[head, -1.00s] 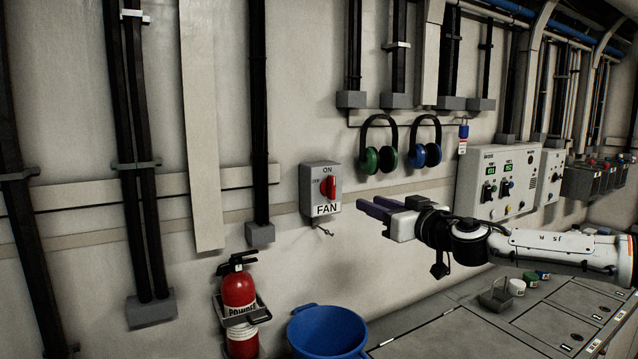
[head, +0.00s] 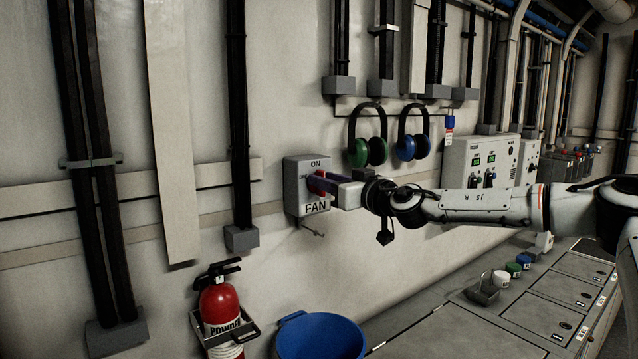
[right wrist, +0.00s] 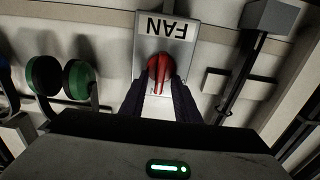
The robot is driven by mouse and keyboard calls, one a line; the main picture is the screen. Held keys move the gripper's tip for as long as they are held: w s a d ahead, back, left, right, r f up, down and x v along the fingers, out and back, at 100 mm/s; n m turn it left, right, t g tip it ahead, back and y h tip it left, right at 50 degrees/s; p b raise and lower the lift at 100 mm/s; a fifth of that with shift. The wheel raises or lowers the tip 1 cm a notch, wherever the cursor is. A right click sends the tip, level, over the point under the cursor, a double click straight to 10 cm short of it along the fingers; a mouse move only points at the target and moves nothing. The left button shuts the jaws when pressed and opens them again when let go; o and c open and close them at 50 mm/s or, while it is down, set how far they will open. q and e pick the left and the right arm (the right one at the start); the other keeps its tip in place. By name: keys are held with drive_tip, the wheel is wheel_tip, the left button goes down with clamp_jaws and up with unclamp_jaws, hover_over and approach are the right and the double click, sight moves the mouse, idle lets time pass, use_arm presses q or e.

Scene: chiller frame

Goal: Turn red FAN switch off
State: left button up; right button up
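The grey FAN switch box (head: 294,188) is on the wall, with "ON" printed above and "FAN" below its red knob (head: 317,184). In the right wrist view the box (right wrist: 178,27) appears upside down, and the red knob (right wrist: 159,69) has its handle roughly in line with the box's upright axis. My right gripper (head: 328,184) is at the box, its dark fingers reaching the knob. In the right wrist view its fingers (right wrist: 159,88) are spread, one on each side of the knob's handle. Contact with the knob cannot be made out. My left gripper is out of view.
Green ear defenders (head: 368,150) and blue ear defenders (head: 412,146) hang right of the box. A control panel (head: 482,163) is farther right. A red fire extinguisher (head: 221,306) and a blue bucket (head: 320,337) are below. A vertical black conduit (head: 238,120) runs left of the box.

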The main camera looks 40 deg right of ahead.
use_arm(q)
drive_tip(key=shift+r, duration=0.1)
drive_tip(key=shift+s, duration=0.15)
use_arm(e)
clamp_jaws()
use_arm(q)
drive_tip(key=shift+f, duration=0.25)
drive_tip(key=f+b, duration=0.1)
drive_tip(key=b, duration=0.1)
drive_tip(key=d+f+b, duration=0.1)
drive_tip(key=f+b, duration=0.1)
drive_tip(key=b, duration=0.1)
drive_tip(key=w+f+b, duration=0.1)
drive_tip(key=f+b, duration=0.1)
drive_tip(key=b, duration=0.1)
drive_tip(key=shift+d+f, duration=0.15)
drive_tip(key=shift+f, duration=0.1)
use_arm(e)
drive_tip(key=n, duration=0.6)
drive_tip(key=a+f+n, duration=0.1)
drive_tip(key=n, duration=1)
drive_tip(key=shift+a+f+n, duration=0.15)
drive_tip(key=shift+n, duration=0.25)
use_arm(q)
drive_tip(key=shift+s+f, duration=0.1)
use_arm(e)
drive_tip(key=shift+w, duration=0.1)
